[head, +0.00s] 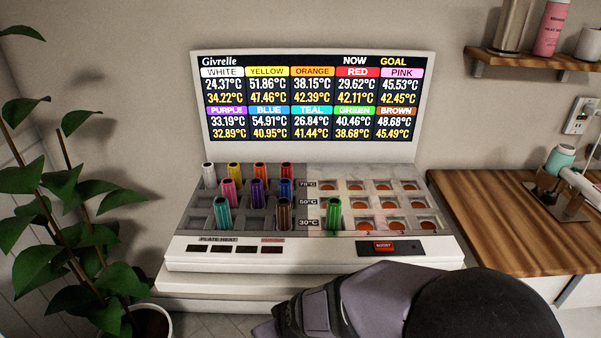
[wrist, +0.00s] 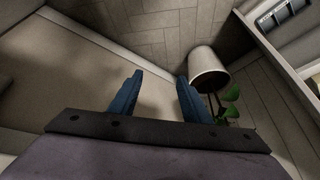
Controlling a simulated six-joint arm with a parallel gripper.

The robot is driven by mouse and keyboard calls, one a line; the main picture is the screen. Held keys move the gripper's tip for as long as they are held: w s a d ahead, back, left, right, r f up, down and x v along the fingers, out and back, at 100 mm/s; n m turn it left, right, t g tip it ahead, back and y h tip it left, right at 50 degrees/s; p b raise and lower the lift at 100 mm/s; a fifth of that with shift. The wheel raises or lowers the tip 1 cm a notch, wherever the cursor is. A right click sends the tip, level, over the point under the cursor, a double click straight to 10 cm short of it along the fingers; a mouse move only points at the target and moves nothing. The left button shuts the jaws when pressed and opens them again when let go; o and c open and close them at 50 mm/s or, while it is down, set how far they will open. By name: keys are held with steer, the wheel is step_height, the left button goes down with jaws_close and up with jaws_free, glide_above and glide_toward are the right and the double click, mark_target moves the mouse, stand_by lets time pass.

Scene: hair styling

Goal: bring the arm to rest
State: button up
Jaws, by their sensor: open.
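My arm (head: 340,310) shows at the bottom of the head view, in front of the white heating station (head: 310,254). Its gripper fingers are not visible there. In the wrist view my gripper (wrist: 158,88) shows two blue fingers spread apart with nothing between them. The fingers point toward the floor and wall, away from the station. The station's display (head: 320,100) lists colours with temperatures. Coloured rollers stand in the left slots, and a green roller (head: 333,214) stands in the right half, in the lowest row.
A potted plant (head: 60,220) stands left of the station, and its pot (wrist: 208,68) shows in the wrist view. A wooden counter (head: 510,215) with a hair dryer (head: 578,180) is at right. A shelf (head: 530,62) with bottles hangs above it.

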steer(key=s+d+r+m+g+h+p, duration=0.25)
steer(key=s+d+r, duration=0.2)
steer(key=d, duration=0.55)
steer(key=s+d+r+m+g+h+p, duration=0.1)
steer(key=s+d+r+m+g+p, duration=0.3)
steer(key=d, duration=0.6)
step_height(320, 180, up, 18)
steer(key=s+t+p, duration=0.1)
steer(key=t+p, duration=0.1)
steer(key=p, duration=1.6)
steer(key=shift+s+n, duration=0.15)
steer(key=shift+n, duration=0.2)
